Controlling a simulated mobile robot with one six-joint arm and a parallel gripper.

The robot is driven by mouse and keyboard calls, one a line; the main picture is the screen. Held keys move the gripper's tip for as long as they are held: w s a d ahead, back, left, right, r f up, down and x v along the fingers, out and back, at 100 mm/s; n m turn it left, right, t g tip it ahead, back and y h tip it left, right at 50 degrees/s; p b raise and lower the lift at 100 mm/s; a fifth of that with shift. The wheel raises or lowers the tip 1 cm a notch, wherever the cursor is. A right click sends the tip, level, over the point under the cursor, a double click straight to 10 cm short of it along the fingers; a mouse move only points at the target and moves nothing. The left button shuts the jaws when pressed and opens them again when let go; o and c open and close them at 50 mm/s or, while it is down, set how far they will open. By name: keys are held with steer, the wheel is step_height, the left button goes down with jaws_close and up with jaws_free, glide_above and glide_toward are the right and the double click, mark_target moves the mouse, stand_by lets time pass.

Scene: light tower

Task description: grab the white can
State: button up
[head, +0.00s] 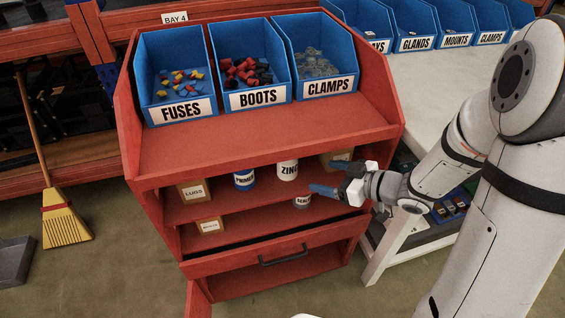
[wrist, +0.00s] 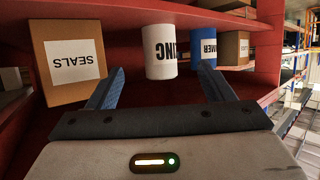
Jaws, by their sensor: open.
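The white can (head: 287,171), with black lettering that reads as ZINC, stands on the upper inner shelf of the red cabinet. In the wrist view the can (wrist: 160,52) appears upside down, centred just beyond the fingertips. My gripper (head: 330,180) is open at the right of the can in the head view, its blue fingers pointing left toward it. In the wrist view my gripper (wrist: 160,72) has nothing between its fingers, one finger to each side of the can's line. The can is apart from the gripper.
A blue can (head: 244,180) and a LUGS box (head: 194,190) stand left of the white can. A SEALS box (wrist: 75,62) stands on its other side. A small can (head: 303,201) and box (head: 210,226) are lower down. The red top shelf (head: 260,140) overhangs the can.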

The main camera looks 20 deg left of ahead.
mark_target(296, 162)
steer(key=shift+o, duration=0.2)
steer(key=a, duration=0.2)
steer(key=w+a, duration=0.1)
steer(key=a, duration=0.1)
steer(key=w+a+b, duration=0.1)
steer(key=a, duration=0.1)
steer(key=shift+w+a, duration=0.25)
steer(key=shift+a, duration=0.15)
steer(key=b+x, duration=0.2)
steer(key=x, duration=0.4)
steer(key=shift+r, duration=0.15)
steer(key=shift+c, duration=0.6)
steer(key=c, duration=1.2)
steer(key=shift+o, duration=0.2)
steer(key=shift+r+p, duration=0.3)
steer(key=shift+p, duration=0.2)
